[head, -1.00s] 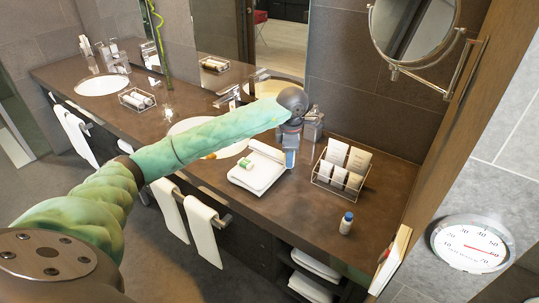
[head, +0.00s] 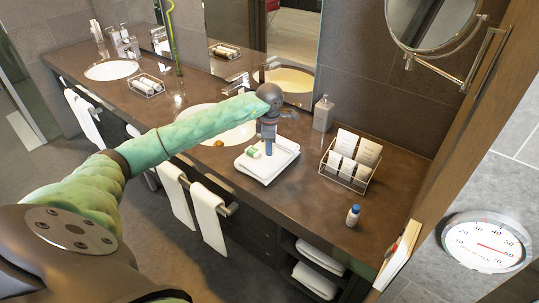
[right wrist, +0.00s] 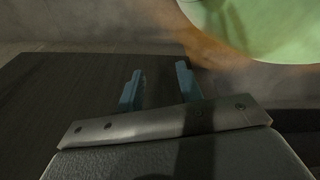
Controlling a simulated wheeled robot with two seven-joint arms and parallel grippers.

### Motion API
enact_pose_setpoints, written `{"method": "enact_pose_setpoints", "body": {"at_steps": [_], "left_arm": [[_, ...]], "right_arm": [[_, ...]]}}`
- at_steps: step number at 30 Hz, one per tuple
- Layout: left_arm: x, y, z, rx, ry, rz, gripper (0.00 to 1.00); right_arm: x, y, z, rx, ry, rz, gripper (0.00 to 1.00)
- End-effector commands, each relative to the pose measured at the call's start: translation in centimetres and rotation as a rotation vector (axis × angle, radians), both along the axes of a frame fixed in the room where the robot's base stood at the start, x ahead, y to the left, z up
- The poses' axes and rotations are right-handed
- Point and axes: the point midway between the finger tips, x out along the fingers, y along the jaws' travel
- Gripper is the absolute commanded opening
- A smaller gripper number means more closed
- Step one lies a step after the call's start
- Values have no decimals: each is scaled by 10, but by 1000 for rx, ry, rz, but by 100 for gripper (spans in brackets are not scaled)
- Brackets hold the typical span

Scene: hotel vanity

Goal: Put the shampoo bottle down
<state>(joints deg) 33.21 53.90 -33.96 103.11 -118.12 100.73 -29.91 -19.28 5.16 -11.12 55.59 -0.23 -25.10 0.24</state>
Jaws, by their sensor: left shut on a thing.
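My left gripper (head: 268,145) points down over the folded white towel (head: 283,165) on the counter. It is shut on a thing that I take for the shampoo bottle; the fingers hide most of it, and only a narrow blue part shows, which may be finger. I cannot tell whether its lower end touches the towel. A small green-and-white item (head: 253,152) lies on the towel just left of the gripper. My right gripper (right wrist: 160,88) shows in the right wrist view with its two teal fingers apart and nothing between them.
A wire rack with white cards (head: 350,160) stands right of the towel. A small blue-topped bottle (head: 353,215) stands in front of it. A grey dispenser (head: 323,113) is behind. A sink basin (head: 215,130) lies left.

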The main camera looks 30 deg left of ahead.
Motion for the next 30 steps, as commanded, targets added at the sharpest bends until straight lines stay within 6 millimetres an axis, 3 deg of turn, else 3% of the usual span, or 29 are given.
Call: {"method": "enact_pose_setpoints", "body": {"at_steps": [12,26,27,30], "left_arm": [[-1,0,-40,0,1,-1,8],[0,0,-43,0,0,-1,8],[0,0,-43,0,0,-1,32],[0,0,-43,0,0,-1,52]], "right_arm": [[8,-1,2,-1,-5,1,36],[10,3,2,1,-5,0,36],[11,3,3,2,-4,-1,36],[11,5,5,3,-2,-1,36]]}}
